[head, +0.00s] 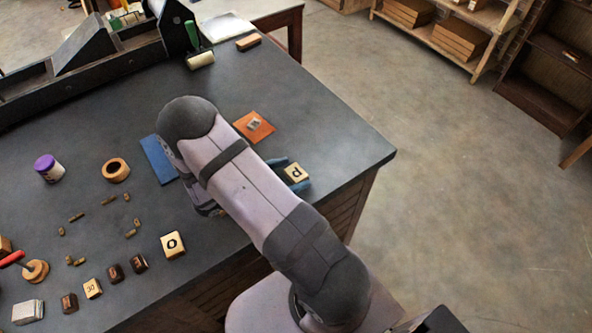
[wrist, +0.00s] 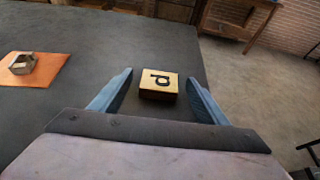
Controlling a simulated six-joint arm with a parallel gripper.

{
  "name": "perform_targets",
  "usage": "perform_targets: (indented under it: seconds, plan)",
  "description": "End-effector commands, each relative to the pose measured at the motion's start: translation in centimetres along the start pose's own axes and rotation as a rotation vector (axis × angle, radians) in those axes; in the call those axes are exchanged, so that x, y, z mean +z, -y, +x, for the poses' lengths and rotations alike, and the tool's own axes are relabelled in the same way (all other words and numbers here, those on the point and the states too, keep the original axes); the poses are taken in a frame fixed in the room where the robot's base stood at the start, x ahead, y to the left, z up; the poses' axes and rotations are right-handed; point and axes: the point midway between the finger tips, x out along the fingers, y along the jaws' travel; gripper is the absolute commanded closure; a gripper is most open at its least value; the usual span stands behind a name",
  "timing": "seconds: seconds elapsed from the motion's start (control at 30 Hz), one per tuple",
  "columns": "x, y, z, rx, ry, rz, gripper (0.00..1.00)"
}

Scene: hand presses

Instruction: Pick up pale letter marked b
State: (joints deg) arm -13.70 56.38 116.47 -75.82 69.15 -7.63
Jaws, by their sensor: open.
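A pale wooden letter block (head: 297,173) lies near the right front edge of the dark table. Its dark letter reads like a p in the head view; I cannot tell that it is a b. The block also shows in the wrist view (wrist: 158,84), with the letter turned sideways. My gripper (wrist: 159,76) is open, with one blue finger on each side of the block and gaps between. In the head view, its blue fingers (head: 290,176) are partly hidden by my arm. Another pale block (head: 173,245), marked with an o, lies on the left front.
An orange card (head: 263,130) with a small metal piece (head: 254,124) lies behind the block, and a blue strip (head: 157,160) left of my arm. Several small blocks, a wooden ring (head: 116,170) and a purple-lidded jar (head: 48,168) lie farther left. The table edge is close.

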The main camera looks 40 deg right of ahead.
Motion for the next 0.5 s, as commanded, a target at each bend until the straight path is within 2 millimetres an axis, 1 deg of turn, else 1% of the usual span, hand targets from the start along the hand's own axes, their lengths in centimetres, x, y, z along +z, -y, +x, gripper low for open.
perform_targets:
  seconds: [0.03,0.13,0.4,0.43,0.47,0.5]
  plan:
    - [0.2,0.1,0.5,-0.003,0.000,0.001,0.31]
    - [0.1,0.0,1.3,-0.002,-0.001,0.001,0.31]
    - [-0.1,-0.1,1.6,0.001,-0.002,0.002,0.31]
    - [-0.1,-0.1,1.6,0.001,-0.002,0.002,0.34]
    - [-0.1,-0.1,1.6,0.001,-0.002,0.002,0.41]
    - [-0.1,-0.1,1.6,0.001,-0.001,0.002,0.50]
